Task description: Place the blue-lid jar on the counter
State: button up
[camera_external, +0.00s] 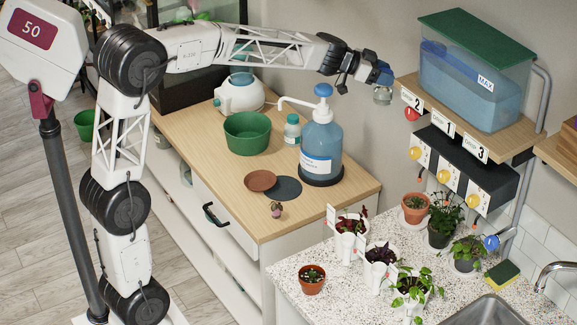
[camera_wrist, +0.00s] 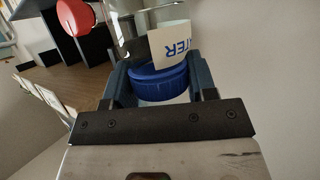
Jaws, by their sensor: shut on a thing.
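My gripper (camera_external: 381,77) is shut on the blue-lid jar (camera_external: 383,96). It holds the jar in the air just left of the wall shelf, well above the counters. The jar's clear body hangs below the dark blue fingers. In the wrist view, the ribbed blue lid (camera_wrist: 158,82) sits between the two fingers of my gripper (camera_wrist: 158,88). The wooden counter (camera_external: 243,211) is at lower left of the jar. A speckled stone counter (camera_external: 314,267) is below, in front of the shelf. My gripper hides part of the jar.
The shelf carries a water tank with a green lid (camera_external: 478,37); coloured knobs hang beneath. A blue-topped pump bottle (camera_external: 321,147), green pot (camera_external: 247,133), white watering can (camera_external: 240,96) and small bottle (camera_external: 292,130) stand on the wooden counter. Potted plants crowd the stone counter near the sink (camera_external: 485,312).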

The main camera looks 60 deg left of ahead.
jog(key=s+d+r+m+g+h, duration=0.1)
jog(key=s+d+r+m+h, duration=0.1)
jog(key=s+d+r, duration=0.6)
jog(key=s+d+f+m+g+h, duration=0.1)
jog(key=d+f+m+g+h, duration=0.1)
jog(key=d+f, duration=1.3)
jog(key=s+d+f+m+g+h, duration=0.1)
jog(key=d+f+m+g+h, duration=0.1)
jog(key=d+f, duration=1.3)
jog(key=d+m+g, duration=0.1)
jog(key=d+m, duration=0.1)
jog(key=shift+s+d+f+g, duration=0.35)
jog(key=shift+s+g, duration=0.05)
notch_tip(320, 180, down, 6)
jog(key=shift+f, duration=0.15)
jog(key=shift+f, duration=0.1)
jog(key=shift+f, duration=1.75)
